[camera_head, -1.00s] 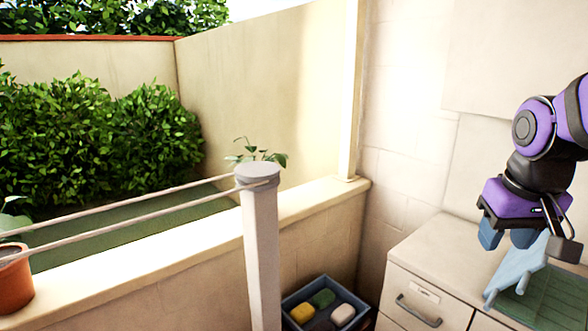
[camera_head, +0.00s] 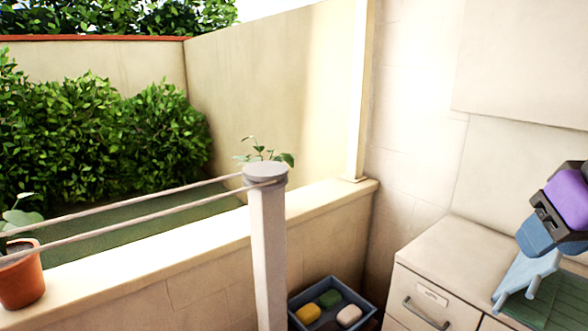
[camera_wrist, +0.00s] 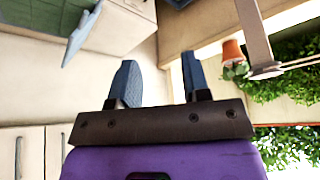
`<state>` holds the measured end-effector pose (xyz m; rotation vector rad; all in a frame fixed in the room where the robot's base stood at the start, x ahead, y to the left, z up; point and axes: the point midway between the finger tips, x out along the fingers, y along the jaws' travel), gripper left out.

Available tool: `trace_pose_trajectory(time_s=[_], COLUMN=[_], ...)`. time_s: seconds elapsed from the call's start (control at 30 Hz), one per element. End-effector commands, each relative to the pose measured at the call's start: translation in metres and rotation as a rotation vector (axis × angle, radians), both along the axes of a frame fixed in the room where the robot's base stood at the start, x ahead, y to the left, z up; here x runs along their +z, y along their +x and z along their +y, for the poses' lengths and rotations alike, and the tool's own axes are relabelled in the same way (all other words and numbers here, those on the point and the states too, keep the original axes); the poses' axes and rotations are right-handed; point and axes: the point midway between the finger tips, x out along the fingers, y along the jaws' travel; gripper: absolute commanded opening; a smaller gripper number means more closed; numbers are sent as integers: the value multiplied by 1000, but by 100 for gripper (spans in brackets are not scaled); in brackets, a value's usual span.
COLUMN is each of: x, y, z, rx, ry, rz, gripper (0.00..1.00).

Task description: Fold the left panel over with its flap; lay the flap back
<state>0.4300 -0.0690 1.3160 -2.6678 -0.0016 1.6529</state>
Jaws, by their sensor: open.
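A light blue panel (camera_head: 528,272) stands tilted up at the left edge of a green slatted mat (camera_head: 535,312) on the counter, at the right of the head view. Its narrow flap sticks out at the lower left. The wrist view shows the light blue piece (camera_wrist: 79,38) at the upper left, beside the green surface (camera_wrist: 38,32). My gripper (camera_head: 538,238) is just above the panel in the head view and partly covers it. In the wrist view my gripper (camera_wrist: 160,75) is open, with nothing between its blue fingers. I cannot tell whether it touches the panel.
A cabinet with a drawer (camera_head: 425,300) is under the counter (camera_head: 440,245), whose left end is bare. A blue bin (camera_head: 355,310) with several coloured blocks sits on the floor. A post (camera_head: 268,240) with ropes and a potted plant (camera_head: 20,275) stand left.

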Motion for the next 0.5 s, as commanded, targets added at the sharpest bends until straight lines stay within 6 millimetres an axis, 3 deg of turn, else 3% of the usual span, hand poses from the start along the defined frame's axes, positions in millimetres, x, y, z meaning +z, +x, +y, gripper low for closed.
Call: trace_pose_trajectory(time_s=[0.37, 0.5], x=[0, 0], y=[0, 0], z=[0, 0], rx=[0, 0], ry=[0, 0], rz=[0, 0], gripper=[43, 13])
